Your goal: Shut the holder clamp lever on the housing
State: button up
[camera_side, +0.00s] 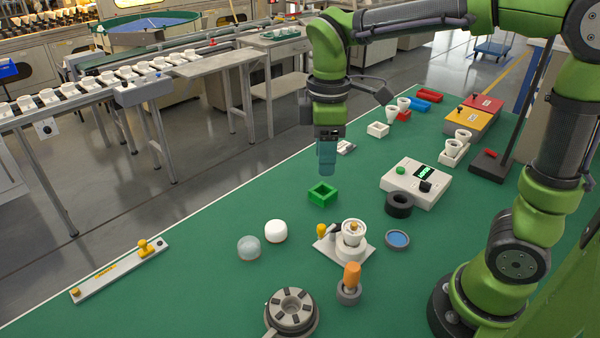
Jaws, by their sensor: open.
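The holder (329,251) is a pale square base near the middle of the green bench. A white housing (354,238) stands upright in it, with a small orange-brown piece at its top. The clamp lever (321,230) shows as a yellow knob at the left side of the holder, apart from the housing; its exact angle is too small to tell. My gripper (327,172) points down with bluish fingers, above and behind the holder, near the green square frame. It is open and I see nothing held in it. The gap between the fingers is hard to make out.
The green square frame (322,194) lies below my gripper. A black ring (399,205), a blue-centred dish (397,240) and a control box (415,183) are to the right. An orange-handled tool (351,275) stands in front of the holder. White and grey domes (276,231) sit left.

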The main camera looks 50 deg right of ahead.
aim_at(322, 226)
notch_tip(322, 226, down, 17)
dwell(0.5)
grip_shut()
